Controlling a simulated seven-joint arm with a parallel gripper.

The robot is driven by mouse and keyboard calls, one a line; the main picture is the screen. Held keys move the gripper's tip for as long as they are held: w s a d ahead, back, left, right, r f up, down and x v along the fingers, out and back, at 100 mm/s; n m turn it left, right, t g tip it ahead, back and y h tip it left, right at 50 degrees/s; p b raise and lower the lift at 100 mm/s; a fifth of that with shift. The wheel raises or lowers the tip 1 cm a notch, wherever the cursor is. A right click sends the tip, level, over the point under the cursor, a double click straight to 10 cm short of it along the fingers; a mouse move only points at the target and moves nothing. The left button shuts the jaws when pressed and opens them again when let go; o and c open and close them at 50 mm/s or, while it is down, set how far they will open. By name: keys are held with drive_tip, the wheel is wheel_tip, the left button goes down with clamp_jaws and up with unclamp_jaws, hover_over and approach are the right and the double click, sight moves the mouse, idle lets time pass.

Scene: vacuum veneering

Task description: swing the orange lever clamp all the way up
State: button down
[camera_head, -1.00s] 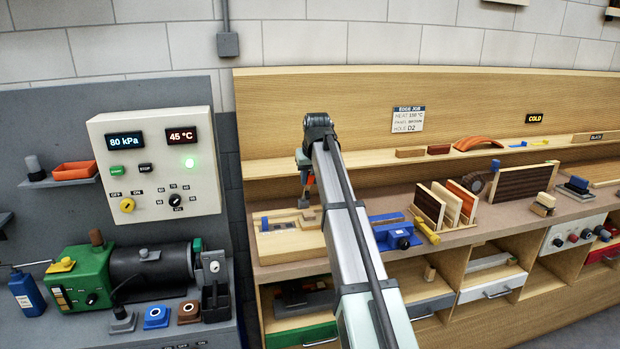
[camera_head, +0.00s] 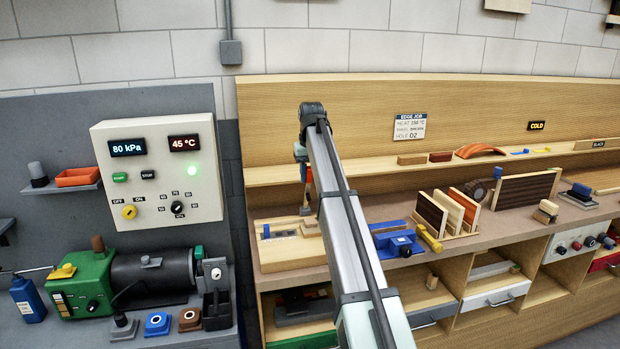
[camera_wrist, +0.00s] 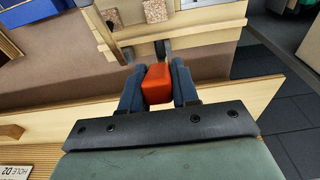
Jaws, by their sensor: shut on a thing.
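In the wrist view, my gripper (camera_wrist: 157,86) is shut on the orange grip (camera_wrist: 158,84) of the lever clamp, one dark finger pressed on each side. Grey metal parts (camera_wrist: 161,50) stand just beyond the grip, next to the pale wooden fixture. In the head view, a small orange part (camera_head: 308,173) shows beside my arm, above the wooden fixture (camera_head: 285,255) on the bench. My arm hides much of the clamp there, so its exact angle cannot be told.
A blue device (camera_head: 393,240) stands right of the fixture, with a rack of upright panels (camera_head: 447,210) beyond it. A wooden back wall with a shelf (camera_head: 270,173) rises behind. A control box (camera_head: 155,190) is at the left. There is open space above the fixture.

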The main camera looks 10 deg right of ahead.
drive_tip(key=c, duration=0.9)
unclamp_jaws()
drive_tip(key=r, duration=0.4)
drive_tip(key=s+r, duration=0.1)
drive_tip(key=r, duration=0.8)
drive_tip(key=shift+s+r, duration=0.35)
drive_tip(key=shift+s, duration=0.05)
